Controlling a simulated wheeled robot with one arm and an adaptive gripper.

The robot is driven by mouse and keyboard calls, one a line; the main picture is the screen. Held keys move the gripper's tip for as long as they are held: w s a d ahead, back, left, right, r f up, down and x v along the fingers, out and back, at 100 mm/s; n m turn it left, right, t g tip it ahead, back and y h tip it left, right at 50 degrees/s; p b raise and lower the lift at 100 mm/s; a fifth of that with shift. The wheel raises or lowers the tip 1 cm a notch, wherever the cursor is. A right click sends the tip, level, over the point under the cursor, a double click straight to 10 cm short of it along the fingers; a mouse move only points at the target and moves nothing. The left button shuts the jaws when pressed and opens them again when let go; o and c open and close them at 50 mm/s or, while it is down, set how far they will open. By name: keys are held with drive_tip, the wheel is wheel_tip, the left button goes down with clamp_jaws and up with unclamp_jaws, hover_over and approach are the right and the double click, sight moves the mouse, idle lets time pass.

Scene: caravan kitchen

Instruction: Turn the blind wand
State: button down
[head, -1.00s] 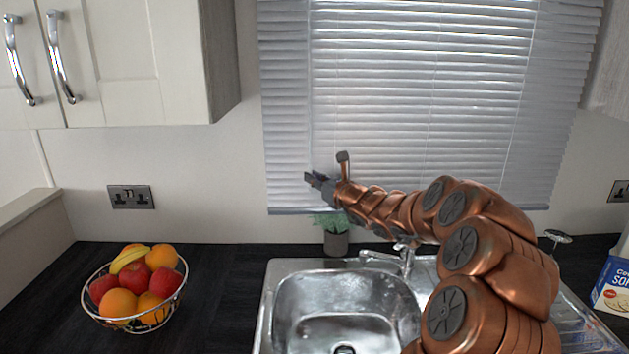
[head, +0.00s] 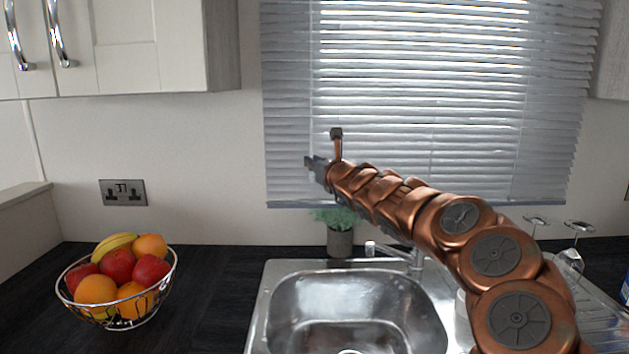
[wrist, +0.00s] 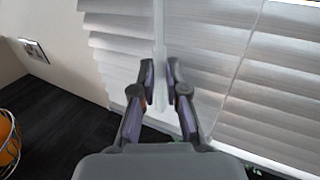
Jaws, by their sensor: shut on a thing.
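The white slatted blind (head: 440,100) hangs over the window, and light shows between many of its slats. The pale, thin blind wand (wrist: 159,25) runs down in front of the slats in the wrist view. My gripper (wrist: 160,76) is shut on the wand, with one finger on each side of it. In the head view my gripper (head: 312,168) is at the lower left of the blind. The wand cannot be made out in that view.
Below are the sink (head: 350,290), its tap (head: 415,258) and a potted plant (head: 340,240) under my gripper. A fruit basket (head: 165,290) stands at left on the dark counter. Glasses (head: 570,262) stand at right. Wall cupboards (head: 120,50) are at upper left.

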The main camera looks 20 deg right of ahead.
drive_tip(key=shift+a+f+m+h+b, duration=0.15)
drive_tip(key=shift+f+m+h+b, duration=0.25)
drive_tip(key=shift+b, duration=1)
drive_tip(key=shift+a+f+m+h+b, duration=0.2)
drive_tip(key=shift+f+h+b, duration=0.4)
drive_tip(key=shift+b, duration=0.75)
drive_tip(key=h+b, duration=0.1)
drive_tip(key=b, duration=0.2)
drive_tip(key=shift+m+g+b, duration=0.3)
drive_tip(key=shift+m, duration=0.1)
drive_tip(key=m+h+b, duration=0.1)
drive_tip(key=h+b, duration=0.1)
drive_tip(key=b, duration=0.1)
drive_tip(key=shift+f, duration=0.1)
drive_tip(key=shift+b, duration=0.3)
drive_tip(key=shift+w+a+r+m+g+h, duration=0.15)
drive_tip(key=shift+r+m+g+h, duration=0.1)
drive_tip(key=shift+m+g+h, duration=0.95)
drive_tip(key=shift+a+r+m+g+h, duration=0.15)
drive_tip(key=shift+m+g+h, duration=0.6)
drive_tip(key=shift+m+h, duration=0.9)
drive_tip(key=shift+w+a+r+m+g+h, duration=0.1)
drive_tip(key=shift+r+m+g+h, duration=0.2)
drive_tip(key=shift+m+g+h, duration=1.15)
drive_tip(key=shift+h+p, duration=0.45)
drive_tip(key=shift+h, duration=0.45)
